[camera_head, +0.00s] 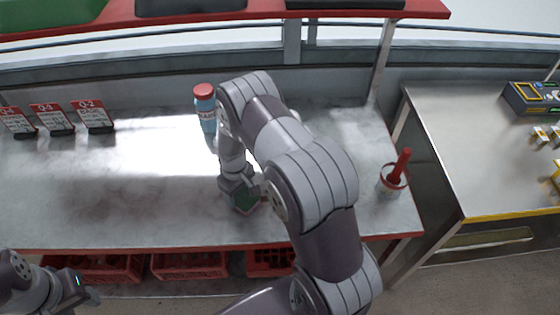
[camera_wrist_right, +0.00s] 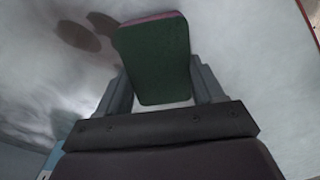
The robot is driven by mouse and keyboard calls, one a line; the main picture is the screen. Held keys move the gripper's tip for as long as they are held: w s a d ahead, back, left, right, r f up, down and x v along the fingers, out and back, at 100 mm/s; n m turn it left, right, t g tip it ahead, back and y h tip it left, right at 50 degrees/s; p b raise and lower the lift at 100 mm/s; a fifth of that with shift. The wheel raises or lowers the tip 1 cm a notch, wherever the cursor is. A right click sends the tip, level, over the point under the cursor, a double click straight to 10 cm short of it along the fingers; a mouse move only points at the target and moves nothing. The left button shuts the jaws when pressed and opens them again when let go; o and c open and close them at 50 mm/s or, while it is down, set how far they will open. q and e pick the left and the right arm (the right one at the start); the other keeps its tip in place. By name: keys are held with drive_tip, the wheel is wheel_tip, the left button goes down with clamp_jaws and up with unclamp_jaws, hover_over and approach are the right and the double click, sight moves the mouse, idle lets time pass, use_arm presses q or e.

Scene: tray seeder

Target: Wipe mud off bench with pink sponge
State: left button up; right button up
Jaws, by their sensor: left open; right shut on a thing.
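The sponge (camera_wrist_right: 156,62) has a dark green face and a thin pink edge at its far end in the right wrist view. My right gripper (camera_wrist_right: 162,88) is shut on it, one finger on each side. In the head view the green sponge (camera_head: 246,203) is at the bench top, under my right gripper (camera_head: 242,192). I cannot tell whether it touches the surface. Dark brown patches (camera_wrist_right: 76,36) lie on the pale bench beyond the sponge, up and left, in the wrist view. The bench (camera_head: 110,190) has faint reddish smears. My left gripper (camera_head: 82,293) is open, off the bench's front edge.
A blue bottle with a red cap (camera_head: 205,108) stands behind the right gripper. Sign cards (camera_head: 53,118) stand at the back left. A pot with a red-handled tool (camera_head: 394,178) is at the right end. Red crates (camera_head: 190,265) sit below. The bench's left middle is clear.

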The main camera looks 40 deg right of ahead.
drive_tip(key=shift+w+a, duration=0.25)
drive_tip(key=shift+a, duration=0.1)
drive_tip(key=shift+w+a+r+p, duration=0.2)
drive_tip(key=shift+r+p, duration=0.15)
drive_tip(key=shift+r, duration=0.2)
drive_tip(key=shift+w+a+r+p, duration=0.1)
drive_tip(key=shift+a+r+p, duration=0.05)
drive_tip(key=shift+r+p, duration=0.3)
drive_tip(key=shift+s+d+r+p, duration=0.15)
drive_tip(key=shift+r+p, duration=0.25)
drive_tip(key=shift+r, duration=0.25)
drive_tip(key=shift+s+d+r+p, duration=0.15)
drive_tip(key=shift+r+p, duration=0.2)
drive_tip(key=shift+r, duration=0.25)
drive_tip(key=shift+w+a+r+p, duration=0.15)
drive_tip(key=shift+a+r+p, duration=0.05)
drive_tip(key=shift+r+p, duration=0.8)
drive_tip(key=shift+d+r+p, duration=0.1)
drive_tip(key=shift+r+p, duration=0.25)
drive_tip(key=shift+r, duration=0.45)
use_arm(q)
drive_tip(key=r, duration=0.6)
drive_tip(key=shift+s, duration=0.25)
drive_tip(key=shift+w+f, duration=0.1)
drive_tip(key=shift+f, duration=0.05)
use_arm(e)
drive_tip(key=shift+f, duration=0.1)
